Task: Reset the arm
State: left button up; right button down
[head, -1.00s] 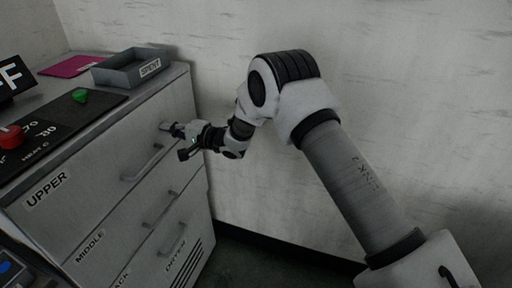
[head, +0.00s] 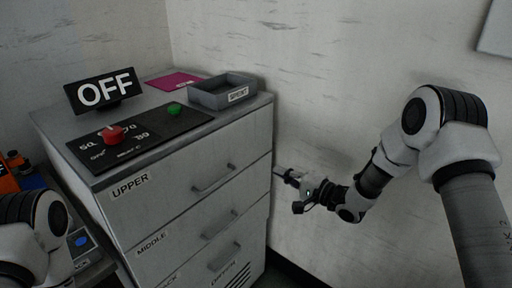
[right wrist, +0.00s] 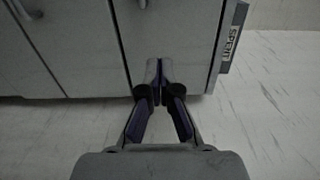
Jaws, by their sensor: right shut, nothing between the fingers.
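My right gripper (head: 282,175) is shut and empty, held in the air just off the right edge of the cabinet's front. In the right wrist view its two fingertips (right wrist: 159,66) meet, with the cabinet front behind them. My right arm comes in from the right, bent at the elbow. Part of my left arm (head: 35,240) shows at the lower left; its gripper is outside the frame. The grey cabinet (head: 240,143) has an upper, a middle and a lower drawer, all of which look closed.
On the cabinet top are an OFF sign (head: 103,91), a control panel (head: 160,134) with a red knob (head: 112,134) and a green button (head: 174,109), a grey SPENT tray (head: 208,98) and a magenta sheet (head: 170,82). A wall stands behind. Space right of the cabinet is free.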

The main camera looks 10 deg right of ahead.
jog(key=s+a+f+m+g+h+p, duration=0.1)
jog(key=s+a+f+g+h+p, duration=0.1)
jog(key=s+f, duration=0.55)
jog(key=s+a+f+m+g+h+p, duration=0.1)
jog(key=s+a+f+g+h+p, duration=0.15)
jog(key=s+f, duration=0.55)
jog(key=s+d+f+n+g+h, duration=0.2)
jog(key=s+n+g, duration=0.1)
jog(key=s, duration=0.5)
jog(key=s+d+f+n+g+h+p, duration=0.1)
jog(key=s+d+f+n+g+h, duration=0.1)
jog(key=s+n, duration=0.3)
jog(key=s+d+f+n+g+h, duration=0.2)
jog(key=s+d+f+n+g, duration=0.2)
jog(key=s, duration=0.8)
jog(key=shift+s, duration=0.4)
jog(key=shift+d+g+h, duration=0.1)
jog(key=shift+g+h, duration=0.15)
